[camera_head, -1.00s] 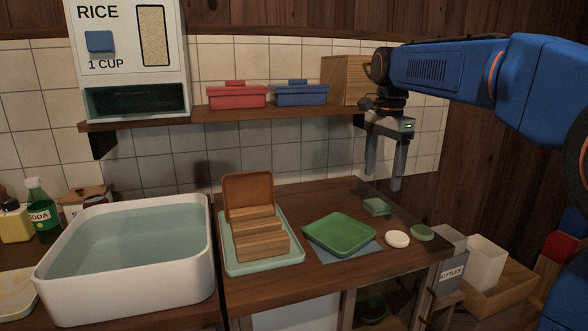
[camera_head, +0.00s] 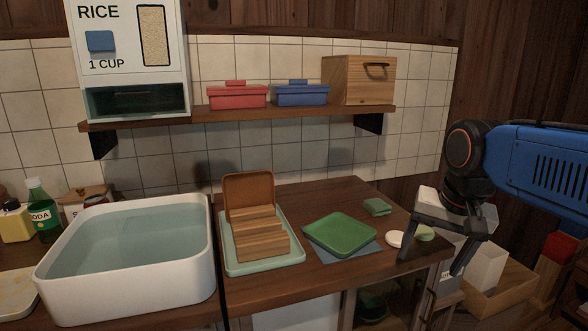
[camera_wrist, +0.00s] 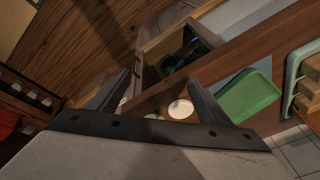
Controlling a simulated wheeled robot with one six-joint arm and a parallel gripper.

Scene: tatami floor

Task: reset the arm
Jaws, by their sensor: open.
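My gripper (camera_head: 432,262) is at the right end of the counter in the head view, pointing down, with its two fingers spread and nothing between them. My blue arm reaches in from the right edge. In the wrist view the two fingers (camera_wrist: 155,95) show apart, with the counter's end and a white round disc (camera_wrist: 180,109) beyond them. In the head view the gripper partly covers the pale green round item (camera_head: 425,233) beside the white disc (camera_head: 395,239).
A green tray (camera_head: 340,232) lies on a blue cloth. A wooden rack (camera_head: 262,240) stands on a pale tray beside a water-filled white basin (camera_head: 200,285). The shelf (camera_head: 220,112) holds a rice dispenser, red and blue boxes and a wooden box. Bins (camera_head: 487,265) stand right of the counter.

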